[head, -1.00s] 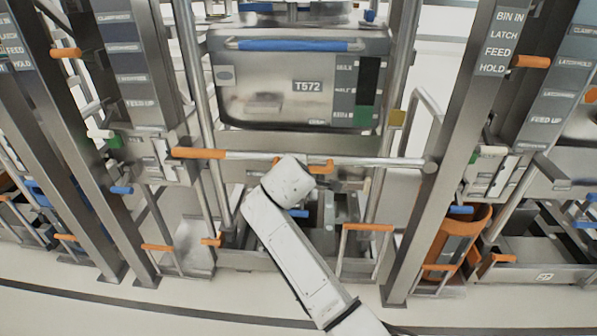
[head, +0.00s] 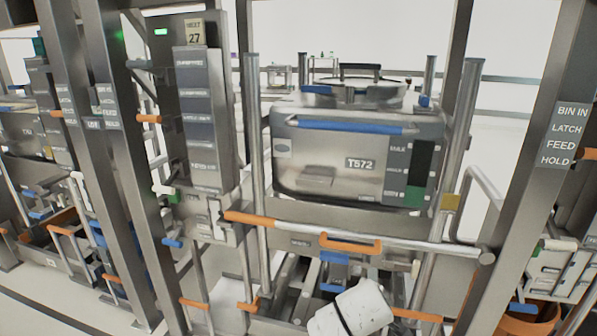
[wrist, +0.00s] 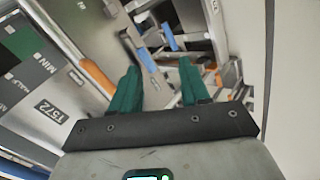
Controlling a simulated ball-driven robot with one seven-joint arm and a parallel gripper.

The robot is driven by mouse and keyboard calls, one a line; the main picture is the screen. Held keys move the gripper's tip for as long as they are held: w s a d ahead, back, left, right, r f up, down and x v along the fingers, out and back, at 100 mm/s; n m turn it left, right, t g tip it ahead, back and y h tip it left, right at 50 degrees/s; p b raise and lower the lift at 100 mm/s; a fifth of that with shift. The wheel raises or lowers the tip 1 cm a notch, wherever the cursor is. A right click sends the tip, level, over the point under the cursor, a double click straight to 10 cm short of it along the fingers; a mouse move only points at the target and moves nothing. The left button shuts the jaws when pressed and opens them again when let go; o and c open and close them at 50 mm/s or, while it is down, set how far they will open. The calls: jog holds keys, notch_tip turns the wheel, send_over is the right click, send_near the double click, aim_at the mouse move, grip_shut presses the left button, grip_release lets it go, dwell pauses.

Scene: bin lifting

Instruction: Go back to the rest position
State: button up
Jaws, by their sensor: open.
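My gripper (wrist: 160,84) shows in the wrist view with its two teal fingers apart and nothing between them. In the head view only a white link of my arm shows at the bottom; the fingers cannot be made out there. The metal bin labelled T572 (head: 325,175) sits upright in its frame in the head view, with a blue handle bar across its front. Its panel and label appear turned sideways at the left of the wrist view (wrist: 50,111).
A steel bar with an orange grip (head: 250,219) crosses below the bin, with an orange loop handle (head: 343,243) on it. Upright posts (head: 545,170) stand on both sides. A control cabinet (head: 198,110) stands left of the bin. Pale floor (head: 45,300) shows at lower left.

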jog(key=s+d+f+m+g+y+p, duration=0.1)
jog(key=s+d+f+m+g+p, duration=0.15)
jog(key=s, duration=0.75)
jog(key=s+d+f+m+g+p, duration=0.1)
jog(key=s+d+f+m, duration=0.25)
jog(key=s, duration=0.55)
jog(key=s+d+r+m+g+p, duration=0.1)
jog(key=s+m, duration=0.1)
jog(key=s, duration=0.6)
jog(key=s+d+r+m+g+y+p, duration=0.1)
jog(key=s, duration=0.8)
jog(key=s+d+r+m+g+p, duration=0.1)
jog(key=s+m+g+p, duration=0.1)
jog(key=s, duration=0.6)
jog(key=shift+s+d+m+y, duration=0.15)
jog(key=shift+d+m+y, duration=0.15)
jog(key=shift+d, duration=0.1)
